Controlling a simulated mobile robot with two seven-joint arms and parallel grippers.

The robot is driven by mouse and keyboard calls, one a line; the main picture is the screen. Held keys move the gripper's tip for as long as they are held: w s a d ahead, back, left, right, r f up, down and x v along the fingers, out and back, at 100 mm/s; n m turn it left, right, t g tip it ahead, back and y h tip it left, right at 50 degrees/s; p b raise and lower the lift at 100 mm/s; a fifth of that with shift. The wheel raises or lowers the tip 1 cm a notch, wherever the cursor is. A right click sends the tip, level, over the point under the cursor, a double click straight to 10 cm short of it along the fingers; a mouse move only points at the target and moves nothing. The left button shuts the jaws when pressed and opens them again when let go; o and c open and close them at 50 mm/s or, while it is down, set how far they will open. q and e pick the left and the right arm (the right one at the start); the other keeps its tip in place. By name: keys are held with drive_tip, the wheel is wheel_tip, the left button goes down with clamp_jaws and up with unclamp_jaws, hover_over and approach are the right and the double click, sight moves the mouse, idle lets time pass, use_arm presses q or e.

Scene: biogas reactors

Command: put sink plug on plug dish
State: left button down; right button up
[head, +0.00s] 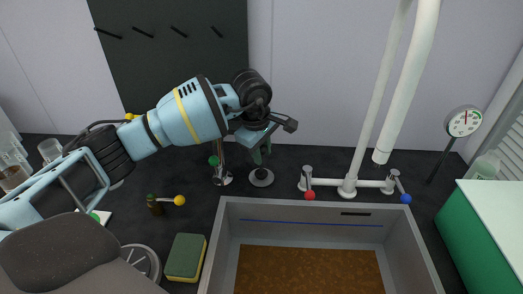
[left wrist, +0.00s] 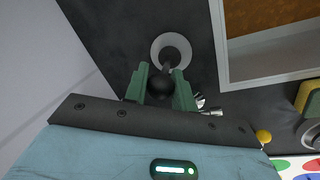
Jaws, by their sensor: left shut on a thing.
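The sink plug (left wrist: 161,85) shows in the left wrist view as a black ball-shaped knob with a dark stem. My left gripper (head: 262,152) is shut on the knob, its green fingers on either side; it also shows in the left wrist view (left wrist: 161,76). The plug dish (head: 261,178) is a small round light-grey disc on the dark counter behind the sink. It lies just below the gripper in the head view, and in line with the stem in the left wrist view (left wrist: 159,47). I cannot tell whether the plug touches the dish. My right gripper is not in view.
The grey sink (head: 212,262) with a brown bottom lies in front. White taps (head: 348,187) with red and blue knobs stand right of the dish. A metal stand (head: 222,180) is close on its left.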

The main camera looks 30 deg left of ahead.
use_arm(q)
drive_tip(key=shift+f, duration=0.2)
drive_tip(key=c, duration=1.1)
unclamp_jaws()
drive_tip(key=shift+c, duration=0.2)
drive_tip(key=shift+r, duration=0.15)
wheel_tip(320, 180, up, 12)
drive_tip(key=s, duration=0.2)
drive_tip(key=shift+s+a, duration=0.15)
